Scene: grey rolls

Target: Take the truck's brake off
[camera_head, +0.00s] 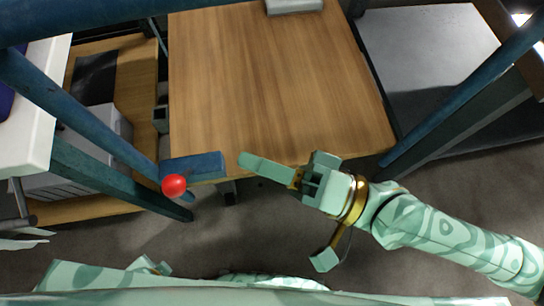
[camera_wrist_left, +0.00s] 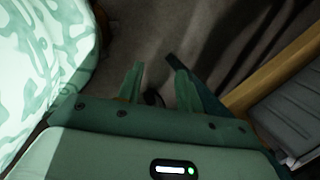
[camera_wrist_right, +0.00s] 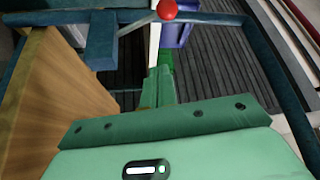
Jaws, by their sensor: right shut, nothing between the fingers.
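The truck has a wooden deck (camera_head: 275,85) and a blue frame. A red ball knob (camera_head: 174,186) sits by the blue block (camera_head: 195,166) at the deck's near left corner. In the right wrist view the red knob (camera_wrist_right: 167,9) tops a thin grey lever (camera_wrist_right: 137,24), beyond my fingertips. My right gripper (camera_head: 243,159) is shut and empty, over the deck's near edge, to the right of the knob and apart from it. Its fingers lie together in the right wrist view (camera_wrist_right: 160,72). My left gripper (camera_wrist_left: 155,72) is open and empty over dark floor.
A white-topped unit (camera_head: 40,110) and a wooden shelf with grey boxes (camera_head: 110,125) stand at the left. Blue rails slope down on both sides of the deck. A grey surface (camera_head: 430,50) lies at the upper right. Floor (camera_head: 440,170) is open at the lower right.

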